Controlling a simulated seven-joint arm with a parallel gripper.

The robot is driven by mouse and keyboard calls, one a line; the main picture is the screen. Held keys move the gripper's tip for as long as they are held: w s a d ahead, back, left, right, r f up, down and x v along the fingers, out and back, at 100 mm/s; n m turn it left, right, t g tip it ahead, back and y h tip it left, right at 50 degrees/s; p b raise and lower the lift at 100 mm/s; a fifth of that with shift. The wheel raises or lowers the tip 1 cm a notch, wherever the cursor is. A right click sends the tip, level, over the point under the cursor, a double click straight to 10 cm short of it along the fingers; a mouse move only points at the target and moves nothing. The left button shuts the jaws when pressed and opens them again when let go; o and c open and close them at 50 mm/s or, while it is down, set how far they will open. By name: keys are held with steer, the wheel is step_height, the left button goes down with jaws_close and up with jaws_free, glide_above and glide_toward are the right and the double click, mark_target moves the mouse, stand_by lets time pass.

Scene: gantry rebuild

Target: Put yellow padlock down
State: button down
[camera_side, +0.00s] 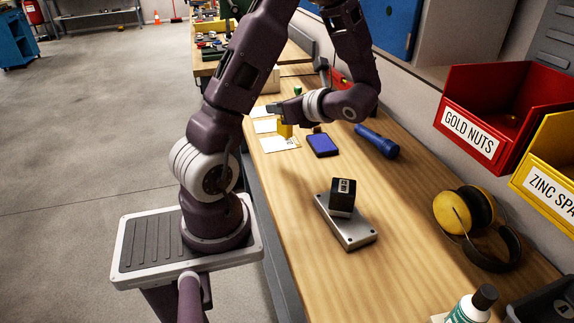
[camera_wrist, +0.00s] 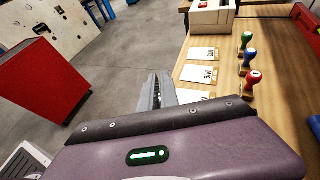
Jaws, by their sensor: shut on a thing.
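The yellow padlock (camera_side: 285,130) hangs below my gripper (camera_side: 282,112) in the side view, near the left edge of the wooden bench. My gripper is shut on it. White cards lie on the bench around it: a near one (camera_side: 280,144) and a middle one (camera_side: 265,126). I cannot tell whether the padlock touches the bench or a card. In the wrist view, my gripper's grey fingers (camera_wrist: 157,92) show beside the cards (camera_wrist: 196,75); the padlock is hidden there.
Stamps with green (camera_wrist: 247,38), blue (camera_wrist: 250,57) and red (camera_wrist: 253,78) handles stand right of the cards. Yellow earmuffs (camera_side: 463,209) lie farther right.

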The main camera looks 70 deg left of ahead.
steer(key=f, duration=0.9)
steer(key=shift+w+a+f, duration=0.25)
steer(key=shift+w+a, duration=0.05)
steer(key=shift+w, duration=0.05)
steer(key=c, duration=1.6)
jaws_free()
steer(key=shift+f, duration=0.1)
